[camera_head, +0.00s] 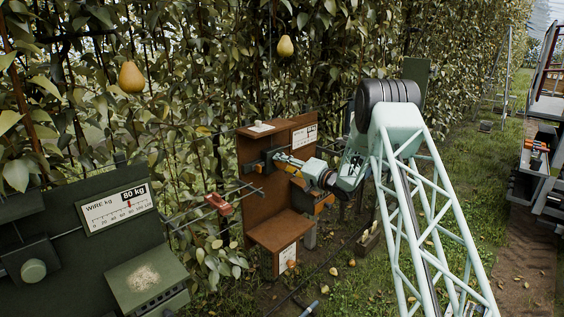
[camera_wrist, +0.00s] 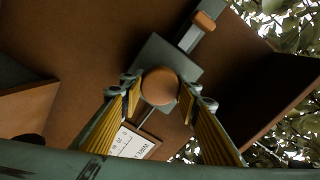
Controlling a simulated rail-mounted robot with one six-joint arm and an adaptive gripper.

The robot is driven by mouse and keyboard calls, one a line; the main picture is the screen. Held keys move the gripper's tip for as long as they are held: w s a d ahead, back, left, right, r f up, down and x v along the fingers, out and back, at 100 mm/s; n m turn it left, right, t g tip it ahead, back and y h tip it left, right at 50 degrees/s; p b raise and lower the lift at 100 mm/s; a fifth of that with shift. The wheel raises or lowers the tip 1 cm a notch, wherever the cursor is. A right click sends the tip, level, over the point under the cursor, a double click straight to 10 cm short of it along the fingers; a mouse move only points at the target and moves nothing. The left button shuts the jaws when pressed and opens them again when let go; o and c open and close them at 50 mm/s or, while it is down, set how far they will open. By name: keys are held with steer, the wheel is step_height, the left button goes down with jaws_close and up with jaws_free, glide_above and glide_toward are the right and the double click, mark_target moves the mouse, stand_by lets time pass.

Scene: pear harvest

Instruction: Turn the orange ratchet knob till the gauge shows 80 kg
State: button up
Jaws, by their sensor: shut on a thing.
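The orange ratchet knob (camera_wrist: 158,87) shows in the wrist view as a round face on a grey-green plate of the brown station. My gripper (camera_wrist: 158,92) has its yellow-padded fingers closed on opposite sides of the knob. In the head view my gripper (camera_head: 278,157) reaches the brown station from the right and mostly hides the knob. The station's white gauge (camera_head: 304,136) sits above the gripper, with a red mark near its right part; its figures are too small to read. Part of the gauge (camera_wrist: 130,143) also shows upside down in the wrist view.
A green station at the left carries a gauge (camera_head: 116,207) marked "WIRE kg" and "80 kg", and a pale green knob (camera_head: 33,270). A red clamp (camera_head: 218,204) is on the wires between the stations. Pears hang in the foliage behind. Grass lies to the right.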

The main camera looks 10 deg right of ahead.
steer(key=shift+m, duration=0.6)
steer(key=o, duration=0.9)
steer(key=shift+v, duration=6)
steer(key=shift+w+r, duration=0.1)
steer(key=shift+r, duration=0.05)
